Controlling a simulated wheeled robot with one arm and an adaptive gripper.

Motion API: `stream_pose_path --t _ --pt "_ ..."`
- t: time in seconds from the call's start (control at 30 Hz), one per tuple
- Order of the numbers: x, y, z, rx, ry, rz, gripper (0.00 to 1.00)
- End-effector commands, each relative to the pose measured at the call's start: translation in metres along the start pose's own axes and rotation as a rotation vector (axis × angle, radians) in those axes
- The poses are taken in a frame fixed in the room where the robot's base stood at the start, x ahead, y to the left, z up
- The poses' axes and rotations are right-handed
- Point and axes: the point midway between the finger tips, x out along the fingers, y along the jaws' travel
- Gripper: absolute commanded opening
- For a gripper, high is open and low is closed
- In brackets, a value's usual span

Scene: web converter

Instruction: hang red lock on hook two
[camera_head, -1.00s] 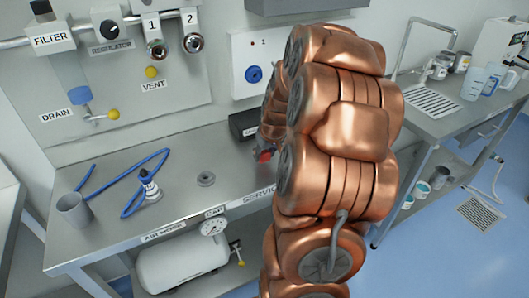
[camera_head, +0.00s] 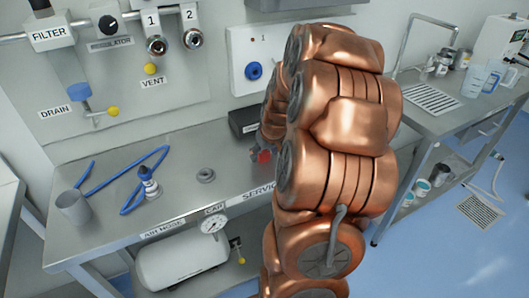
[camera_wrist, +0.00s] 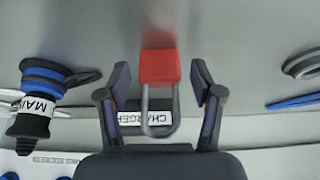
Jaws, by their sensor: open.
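The red lock (camera_wrist: 159,67) shows in the wrist view with its grey shackle toward my palm. My gripper (camera_wrist: 161,75) is open, with one finger on each side of the lock and a visible gap to each. In the head view a small red part (camera_head: 263,156) shows at the left edge of my arm, above the bench. A white panel (camera_head: 239,62) on the wall carries a label 1 and a blue round piece (camera_head: 253,71). My arm covers the panel's right part, so hook two is not seen.
The wrist view shows a blue-black fitting (camera_wrist: 40,95) to the left and a CHARGE label (camera_wrist: 143,117).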

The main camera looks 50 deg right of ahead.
Motion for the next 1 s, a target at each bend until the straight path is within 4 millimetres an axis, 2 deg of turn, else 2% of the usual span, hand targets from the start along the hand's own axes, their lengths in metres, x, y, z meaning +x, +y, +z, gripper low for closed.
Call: stream_pose_path --t 0.47,1.0 --pt "-0.003 0.000 0.000 -0.001 0.000 0.000 0.66" --pt "-0.064 -0.002 0.004 -0.001 0.005 0.002 0.66"
